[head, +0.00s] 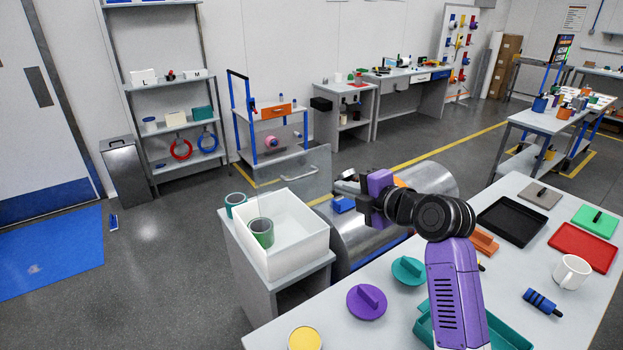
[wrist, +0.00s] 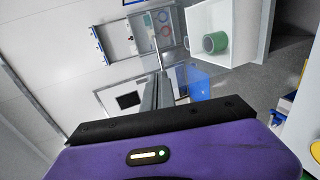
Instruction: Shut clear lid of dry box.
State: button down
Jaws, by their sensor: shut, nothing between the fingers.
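The dry box is an open white box (head: 318,240) on a grey stand, left of the worktable. Its clear lid (head: 292,178) stands raised, roughly upright, along the box's far side, with a handle (head: 318,172) near its upper right. A green cylinder (head: 261,234) sits inside the box. My gripper (head: 362,205) is to the right of the lid and box, apart from both, its fingers shut and empty. In the wrist view the shut fingers (wrist: 158,90) point toward the background, with the white box (wrist: 252,30) above right. The lid is hard to make out there.
A teal cup (head: 235,204) stands on the stand beside the box's left side. A large metal cylinder (head: 375,235) lies behind my arm. The worktable holds a purple knobbed disc (head: 367,300), a teal one (head: 409,270), trays and a mug (head: 571,272). Space above the box is clear.

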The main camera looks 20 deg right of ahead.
aim_at(305, 176)
jog(key=p+x, duration=0.3)
jog(key=x, duration=1)
jog(key=shift+w+a+p, duration=0.1)
jog(key=shift+w+p, duration=0.3)
jog(key=shift+w, duration=0.1)
